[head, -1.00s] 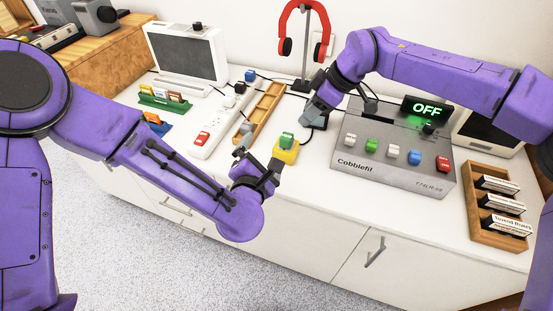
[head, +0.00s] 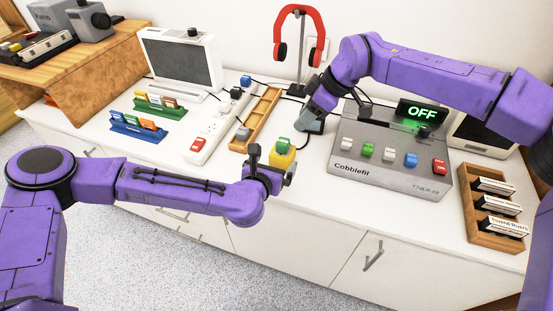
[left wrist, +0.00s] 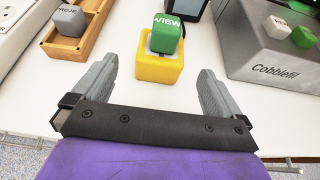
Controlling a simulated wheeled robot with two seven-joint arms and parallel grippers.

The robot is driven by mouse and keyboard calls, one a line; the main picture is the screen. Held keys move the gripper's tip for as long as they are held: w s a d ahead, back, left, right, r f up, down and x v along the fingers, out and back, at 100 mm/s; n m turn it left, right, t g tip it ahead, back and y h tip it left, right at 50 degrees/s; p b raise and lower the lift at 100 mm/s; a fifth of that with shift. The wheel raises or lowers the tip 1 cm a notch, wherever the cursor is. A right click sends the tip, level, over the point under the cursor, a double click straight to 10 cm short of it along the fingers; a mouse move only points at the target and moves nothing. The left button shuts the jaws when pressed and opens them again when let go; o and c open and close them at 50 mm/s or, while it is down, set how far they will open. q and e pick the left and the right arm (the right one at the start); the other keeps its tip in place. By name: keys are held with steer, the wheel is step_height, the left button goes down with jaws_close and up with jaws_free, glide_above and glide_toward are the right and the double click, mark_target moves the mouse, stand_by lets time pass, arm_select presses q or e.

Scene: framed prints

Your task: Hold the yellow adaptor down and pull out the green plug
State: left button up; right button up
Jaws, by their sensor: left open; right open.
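The yellow adaptor (head: 284,160) sits near the front edge of the white counter. The green plug (head: 283,142) stands in its top. In the left wrist view the green plug (left wrist: 167,33) reads "VIEW" and the yellow adaptor (left wrist: 160,70) lies just ahead of and between the fingertips. My left gripper (head: 272,162) is open at the adaptor's front, with a finger on each side; I cannot tell whether they touch it. My right gripper (head: 312,122) is open behind and to the right of the adaptor, beside the grey box, its fingertips partly hidden.
The grey Cobblefil box (head: 390,160) with several coloured plugs stands to the right. A wooden tray (head: 260,118) with a grey plug lies to the left, beside a white power strip (head: 205,135) with a red switch.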

mark_target(284, 150)
arm_select(q)
steer(key=x, duration=0.9)
steer(key=shift+w+d+f, duration=0.1)
steer(key=shift+w, duration=0.2)
steer(key=shift+c, duration=0.3)
steer(key=c, duration=1.2)
